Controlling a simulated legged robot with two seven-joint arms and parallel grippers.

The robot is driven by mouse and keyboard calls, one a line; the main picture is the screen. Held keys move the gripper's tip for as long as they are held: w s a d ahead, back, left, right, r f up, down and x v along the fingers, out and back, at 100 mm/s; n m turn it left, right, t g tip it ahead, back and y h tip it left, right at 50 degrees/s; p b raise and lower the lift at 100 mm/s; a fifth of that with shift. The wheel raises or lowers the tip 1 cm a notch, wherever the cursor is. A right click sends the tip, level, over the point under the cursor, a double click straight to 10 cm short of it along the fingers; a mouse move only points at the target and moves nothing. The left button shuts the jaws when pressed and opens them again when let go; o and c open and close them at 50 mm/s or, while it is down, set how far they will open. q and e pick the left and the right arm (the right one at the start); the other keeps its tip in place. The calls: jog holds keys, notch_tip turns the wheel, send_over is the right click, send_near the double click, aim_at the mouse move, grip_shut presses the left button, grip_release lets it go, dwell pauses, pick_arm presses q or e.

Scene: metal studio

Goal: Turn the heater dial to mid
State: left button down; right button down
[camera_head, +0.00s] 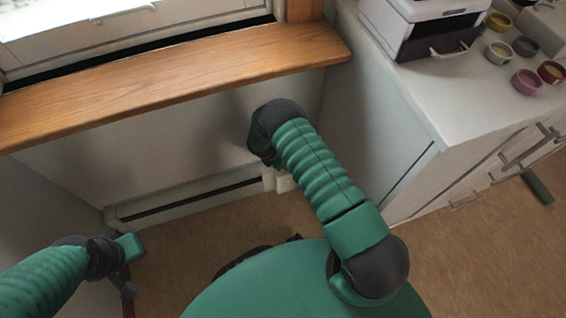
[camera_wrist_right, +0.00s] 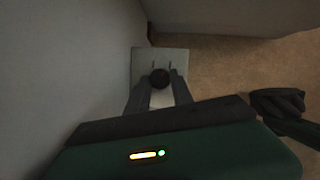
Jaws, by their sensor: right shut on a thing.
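The heater (camera_head: 165,208) is a long, low pale unit with a dark slot, running along the foot of the wall under the window. The dial (camera_wrist_right: 160,77) is a dark round knob on a pale plate in the right wrist view. My right gripper (camera_wrist_right: 161,71) is shut on the dial, with one finger on each side of it. In the head view my right arm hides the dial, and the pale right end of the heater (camera_head: 286,184) shows beside the arm. My left gripper (camera_head: 126,290) is low at the left, away from the heater's dial; its jaws are unclear.
A wooden window sill (camera_head: 180,82) juts out above the heater.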

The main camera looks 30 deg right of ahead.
jog(key=shift+w, duration=0.1)
jog(key=c, duration=1.1)
grip_release()
jog(key=p+v, duration=0.3)
jog(key=v, duration=0.4)
jog(key=shift+a+r+p, duration=0.15)
jog(key=shift+p, duration=0.25)
